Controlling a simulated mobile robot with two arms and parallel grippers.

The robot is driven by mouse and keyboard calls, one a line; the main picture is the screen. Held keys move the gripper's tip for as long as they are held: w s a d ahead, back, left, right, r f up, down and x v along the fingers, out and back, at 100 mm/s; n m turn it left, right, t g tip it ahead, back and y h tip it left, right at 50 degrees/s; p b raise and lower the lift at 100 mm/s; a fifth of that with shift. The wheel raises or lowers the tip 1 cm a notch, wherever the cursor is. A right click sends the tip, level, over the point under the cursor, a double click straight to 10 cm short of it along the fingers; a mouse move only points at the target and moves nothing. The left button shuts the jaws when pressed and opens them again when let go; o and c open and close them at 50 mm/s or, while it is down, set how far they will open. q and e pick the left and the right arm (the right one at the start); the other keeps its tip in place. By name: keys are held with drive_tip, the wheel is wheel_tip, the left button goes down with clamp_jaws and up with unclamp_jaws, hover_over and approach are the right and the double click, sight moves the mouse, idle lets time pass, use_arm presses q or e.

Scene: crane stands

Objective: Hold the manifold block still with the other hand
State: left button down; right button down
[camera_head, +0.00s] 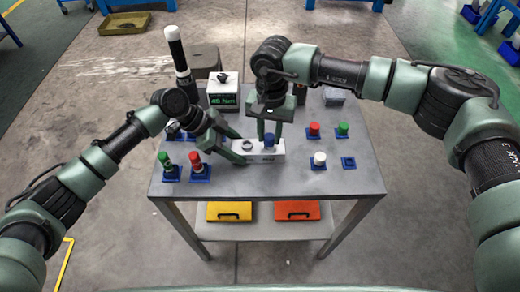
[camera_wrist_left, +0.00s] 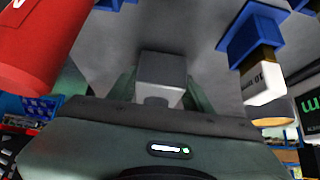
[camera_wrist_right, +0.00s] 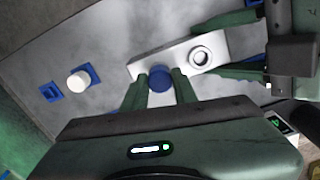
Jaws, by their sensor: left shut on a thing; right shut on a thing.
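The white manifold block (camera_head: 254,157) lies on the grey table, with an open round port at its left and a blue-topped part (camera_head: 269,140) at its right. The block also shows in the right wrist view (camera_wrist_right: 180,60). My left gripper (camera_head: 235,148) is shut on the left end of the block, its fingers on either side. In the left wrist view the block's end (camera_wrist_left: 162,72) sits between the fingers. My right gripper (camera_head: 268,134) comes from above and is shut on the blue-topped part (camera_wrist_right: 160,79) at the block. Its lower end is hidden.
Red (camera_head: 314,128), green (camera_head: 343,128) and white-topped (camera_head: 320,157) parts stand in blue holders at right, beside an empty blue holder (camera_head: 348,162). Another red part (camera_head: 195,161) and a green one (camera_head: 165,158) stand at left. A box with a green display (camera_head: 223,99) is behind.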

drive_tip(key=shift+r, duration=0.1)
drive_tip(key=n, duration=0.5)
drive_tip(key=n, duration=0.5)
drive_tip(key=c, duration=1)
unclamp_jaws()
drive_tip(key=shift+c, duration=0.9)
